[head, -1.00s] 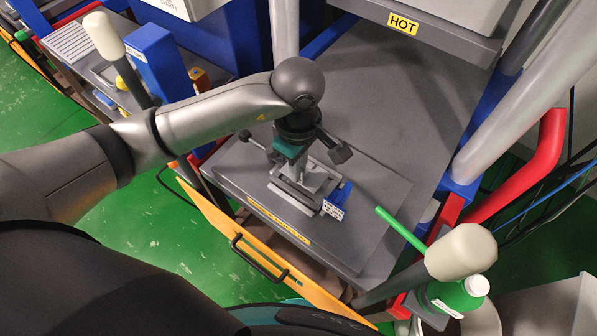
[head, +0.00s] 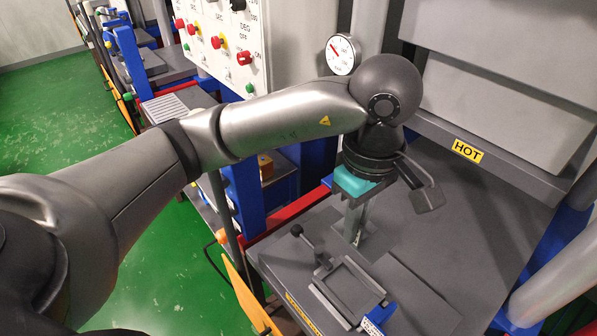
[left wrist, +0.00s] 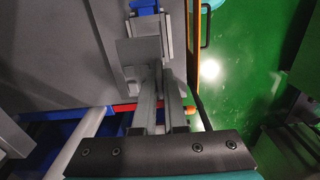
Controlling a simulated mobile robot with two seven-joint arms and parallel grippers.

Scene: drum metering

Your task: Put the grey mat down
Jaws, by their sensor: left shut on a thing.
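My left gripper (head: 354,226) points down over the grey press table, behind the grey metal frame (head: 350,288) with the blue tag. It is shut. In the left wrist view, its fingers (left wrist: 155,76) close on a small flat grey piece, which I take for the grey mat (left wrist: 137,50). The mat sticks out to the left of the fingers. In the head view the mat is hard to tell from the fingers and the table. I cannot tell whether its underside touches the table. My right gripper is not in view.
A black-knobbed lever (head: 306,240) stands at the frame's left. A flat grey slab (head: 425,305) lies at its right. A press block marked HOT (head: 468,151) hangs over the table's back. A control panel (head: 225,38) and dial gauge (head: 343,54) stand behind. Bare table lies to the right.

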